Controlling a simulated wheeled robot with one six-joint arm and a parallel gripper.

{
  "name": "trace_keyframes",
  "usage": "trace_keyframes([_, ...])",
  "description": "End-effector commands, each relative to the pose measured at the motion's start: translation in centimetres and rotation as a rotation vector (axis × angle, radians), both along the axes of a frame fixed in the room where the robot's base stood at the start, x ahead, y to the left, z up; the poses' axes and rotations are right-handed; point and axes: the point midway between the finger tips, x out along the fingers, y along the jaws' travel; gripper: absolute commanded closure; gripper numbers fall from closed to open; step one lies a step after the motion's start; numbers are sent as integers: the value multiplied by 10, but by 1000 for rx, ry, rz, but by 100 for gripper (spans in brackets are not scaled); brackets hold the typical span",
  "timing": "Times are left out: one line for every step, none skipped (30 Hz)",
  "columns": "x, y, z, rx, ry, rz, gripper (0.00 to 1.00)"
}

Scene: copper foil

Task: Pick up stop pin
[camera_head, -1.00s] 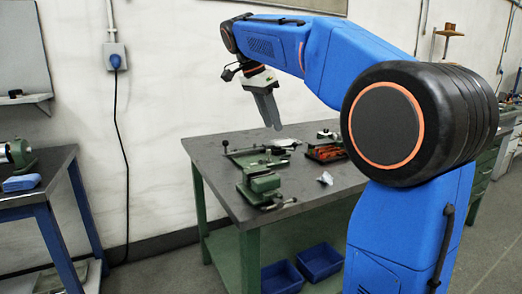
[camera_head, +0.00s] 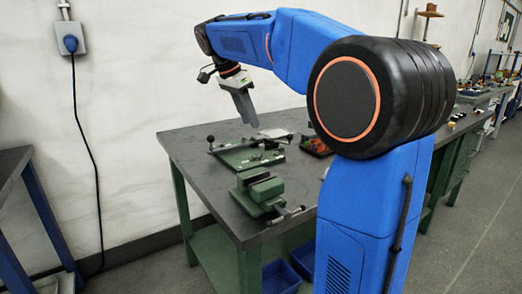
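My gripper (camera_head: 246,108) hangs from the blue arm above the back part of the dark-topped workbench (camera_head: 190,146), pointing down and apart from the things on it. Its fingers look like one grey block from this side, so I cannot tell whether they are open or shut. Below it lies a green fixture plate (camera_head: 247,158) with a lever ending in a black knob and small parts on it. I cannot make out a stop pin at this size; it may be among those parts or hidden.
A green vise (camera_head: 262,190) stands nearer on the bench. A red and dark tray (camera_head: 316,146) is partly hidden by my arm. Blue bins (camera_head: 281,277) sit below. Another table (camera_head: 14,160) stands at the left edge. The bench's left corner is clear.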

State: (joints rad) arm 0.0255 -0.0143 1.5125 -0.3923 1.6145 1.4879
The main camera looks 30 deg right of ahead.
Motion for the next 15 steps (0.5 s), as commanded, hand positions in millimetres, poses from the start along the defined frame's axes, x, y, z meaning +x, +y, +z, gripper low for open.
trace_keyframes([-1, -4, -9, 0, 2, -2, 68])
trace_keyframes([-1, -6, -14, 0, 2, -2, 68])
trace_keyframes([-1, -9, -20, 0, 2, -2, 68])
trace_keyframes([0, -11, -25, 0, 2, -2, 68])
trace_keyframes([0, -13, -30, 0, 2, -2, 68])
trace_keyframes([0, -15, -35, 0, 3, -1, 68])
trace_keyframes([0, -17, -39, 0, 2, -1, 68])
trace_keyframes([0, -18, -43, 0, 2, -1, 68])
trace_keyframes([0, -20, -47, 0, 1, -2, 68])
trace_keyframes([0, -21, -49, 0, 1, -2, 68])
trace_keyframes([0, -22, -51, 0, 1, 0, 68])
trace_keyframes([0, -23, -53, 0, 1, 0, 68])
trace_keyframes([0, -23, -54, 0, 1, 0, 68])
trace_keyframes([0, -23, -55, 0, 1, 0, 68])
trace_keyframes([0, -24, -57, 0, 1, -1, 68])
